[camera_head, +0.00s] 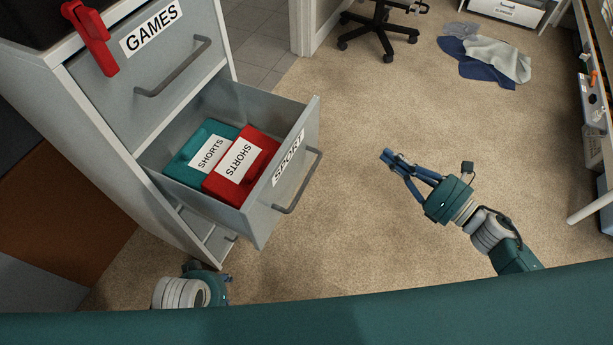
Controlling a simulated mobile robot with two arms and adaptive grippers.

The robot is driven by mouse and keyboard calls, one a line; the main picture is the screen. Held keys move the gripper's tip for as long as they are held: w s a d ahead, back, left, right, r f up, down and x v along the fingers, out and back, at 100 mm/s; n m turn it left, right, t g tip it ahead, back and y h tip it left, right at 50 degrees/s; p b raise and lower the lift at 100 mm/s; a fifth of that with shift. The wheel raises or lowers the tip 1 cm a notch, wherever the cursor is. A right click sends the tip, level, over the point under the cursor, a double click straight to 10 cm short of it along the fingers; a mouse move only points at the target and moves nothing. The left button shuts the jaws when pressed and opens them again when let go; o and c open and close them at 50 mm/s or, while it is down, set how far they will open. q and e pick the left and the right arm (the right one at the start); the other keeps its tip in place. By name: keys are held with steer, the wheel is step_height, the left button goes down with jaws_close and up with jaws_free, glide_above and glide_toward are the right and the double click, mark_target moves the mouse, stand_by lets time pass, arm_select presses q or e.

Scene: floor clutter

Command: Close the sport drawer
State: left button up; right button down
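The sport drawer (288,160) is pulled out of the grey cabinet (110,130), its front labelled SPORT. Inside lie a teal SHORTS box (190,158) and a red SHORTS box (262,145). The drawer has a grey bar handle (300,185) on its front. My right gripper (389,157) is over the carpet, to the right of the drawer front and apart from it. Its blue fingers are together and hold nothing visible. My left gripper (208,284) is low, below the drawer near the cabinet base. Its fingers are hidden.
The GAMES drawer (155,75) above is shut, with a red object (92,38) hanging at its top. A lower drawer front (205,232) sits beneath the sport drawer. Clothes (485,58), an office chair (380,28) and shelving (592,100) are farther off.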

steer(key=s+a+r+n+g+y+b, duration=0.2)
steer(key=s+a+n+g+y+b, duration=0.35)
steer(key=a+n, duration=0.4)
steer(key=n+p, duration=0.2)
steer(key=n, duration=0.1)
glide_toward(294, 151)
steer(key=shift+m+t+h, duration=0.25)
steer(key=shift+t+h, duration=0.1)
steer(key=x, duration=0.5)
steer(key=shift+a+r, duration=0.25)
steer(key=shift+a, duration=0.2)
arm_select(q)
steer(key=shift+f, duration=0.65)
arm_select(e)
steer(key=shift+w+a+f, duration=0.1)
steer(key=shift+w+a, duration=0.25)
steer(key=shift+a, duration=0.15)
